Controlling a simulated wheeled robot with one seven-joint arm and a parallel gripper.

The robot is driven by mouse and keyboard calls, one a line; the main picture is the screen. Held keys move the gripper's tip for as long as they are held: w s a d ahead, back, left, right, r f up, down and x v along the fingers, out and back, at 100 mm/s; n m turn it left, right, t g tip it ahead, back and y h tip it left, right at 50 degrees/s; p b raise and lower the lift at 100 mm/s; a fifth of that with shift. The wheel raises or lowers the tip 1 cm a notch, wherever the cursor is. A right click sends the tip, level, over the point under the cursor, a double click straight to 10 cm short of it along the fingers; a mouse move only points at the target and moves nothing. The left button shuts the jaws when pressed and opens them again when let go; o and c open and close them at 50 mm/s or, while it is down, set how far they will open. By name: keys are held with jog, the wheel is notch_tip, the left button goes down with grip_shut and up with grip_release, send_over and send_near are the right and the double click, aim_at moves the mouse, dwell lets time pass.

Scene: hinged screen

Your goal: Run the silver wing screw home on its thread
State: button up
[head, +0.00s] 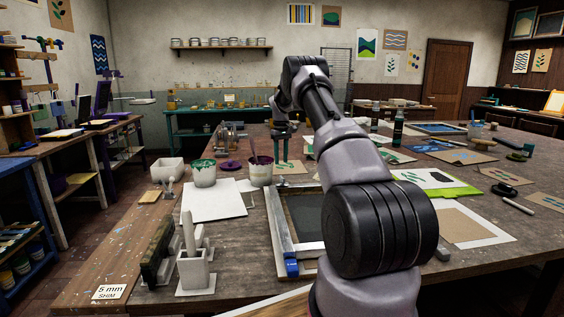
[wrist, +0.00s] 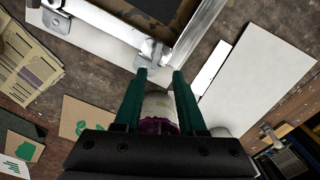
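My gripper (wrist: 160,72) has two green fingers, parted with a clear gap and nothing gripped between them. In the wrist view a silver metal piece (wrist: 150,52), which looks like the wing screw and its clamp, sits at the screen frame's corner just beyond the fingertips, nearer the left finger. I cannot tell its wings or how far the thread is in. The screen frame (wrist: 108,30) is pale with a dark mesh. In the head view my gripper (head: 281,158) points down beyond the far end of the screen frame (head: 272,222); the screw is not discernible there.
A second metal fitting (wrist: 52,18) sits on the frame at upper left. Jars stand near the gripper, one purple-stained (head: 261,172) and one green-stained (head: 203,173). A white board (head: 214,200) lies left of the screen. A blue clamp (head: 291,266) is on the frame's near corner.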

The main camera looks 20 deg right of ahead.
aim_at(282, 177)
jog(key=shift+w+d+f, duration=0.1)
jog(key=shift+d+f, duration=0.1)
jog(key=shift+f, duration=0.35)
jog(key=shift+w+d+f, duration=0.1)
jog(key=shift+d+f, duration=0.05)
jog(key=shift+f, duration=0.35)
notch_tip(282, 177, down, 6)
jog(key=shift+s+f, duration=0.15)
jog(key=shift+f, duration=0.1)
grip_shut()
jog(key=m, duration=0.2)
jog(key=shift+a+m, duration=0.1)
jog(key=shift+m, duration=0.3)
jog(key=m, duration=0.4)
jog(key=shift+r+m, duration=0.1)
jog(key=shift+m, duration=0.3)
jog(key=m, duration=0.8)
jog(key=shift+m, duration=0.3)
jog(key=m, duration=1.3)
jog(key=shift+m, duration=0.3)
jog(key=shift+o, duration=1)
grip_release()
jog(key=shift+r, duration=0.1)
